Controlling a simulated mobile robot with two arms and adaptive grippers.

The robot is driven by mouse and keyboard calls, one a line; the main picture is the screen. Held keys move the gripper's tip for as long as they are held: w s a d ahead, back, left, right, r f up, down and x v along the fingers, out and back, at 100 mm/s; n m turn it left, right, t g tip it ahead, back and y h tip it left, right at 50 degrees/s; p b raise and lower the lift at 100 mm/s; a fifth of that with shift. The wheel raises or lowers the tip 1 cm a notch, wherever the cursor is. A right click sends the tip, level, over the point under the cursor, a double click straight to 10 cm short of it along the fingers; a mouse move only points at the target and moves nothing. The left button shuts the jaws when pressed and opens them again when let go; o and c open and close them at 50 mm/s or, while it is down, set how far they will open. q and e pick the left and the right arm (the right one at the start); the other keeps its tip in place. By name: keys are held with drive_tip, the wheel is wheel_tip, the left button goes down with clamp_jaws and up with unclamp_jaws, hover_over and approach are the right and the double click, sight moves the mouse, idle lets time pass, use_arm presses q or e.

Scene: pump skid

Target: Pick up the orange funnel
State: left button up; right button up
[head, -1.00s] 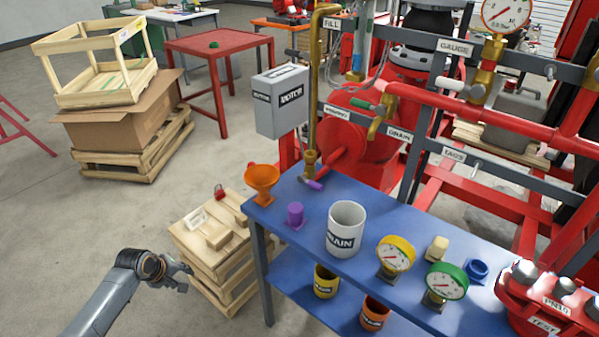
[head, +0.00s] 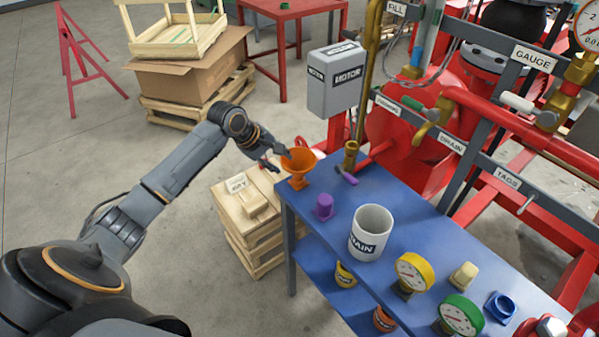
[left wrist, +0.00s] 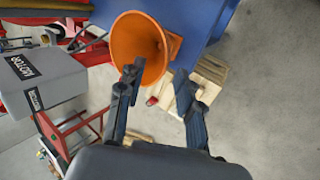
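The orange funnel (head: 301,162) stands upright, wide mouth up, on the far left corner of the blue table (head: 345,212). My left gripper (head: 276,157) is open, with its fingertips at the left side of the funnel's rim. In the left wrist view the funnel (left wrist: 137,46) shows its mouth, and the open gripper (left wrist: 157,73) has one finger overlapping the rim and the other out to the right. I cannot tell whether that finger touches the funnel. Nothing is between the fingers. My right gripper is not in view.
A purple plug (head: 324,206), a white drain mug (head: 370,232) and a yellow gauge (head: 413,272) stand on the table nearby. The grey motor box (head: 335,80) and brass pipe (head: 366,75) rise behind the funnel. Wooden pallets (head: 250,228) stand left of the table.

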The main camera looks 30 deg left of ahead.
sight(283, 167)
use_arm(q)
drive_tip(key=shift+a+p+x, duration=0.15)
drive_tip(key=shift+p+x, duration=0.2)
drive_tip(key=shift+x, duration=1.15)
drive_tip(key=shift+a+p+x, duration=0.15)
drive_tip(key=shift+p+x, duration=0.15)
drive_tip(key=shift+x, duration=1.2)
drive_tip(key=shift+s+f, duration=0.15)
drive_tip(key=shift+s, duration=0.1)
clamp_jaws()
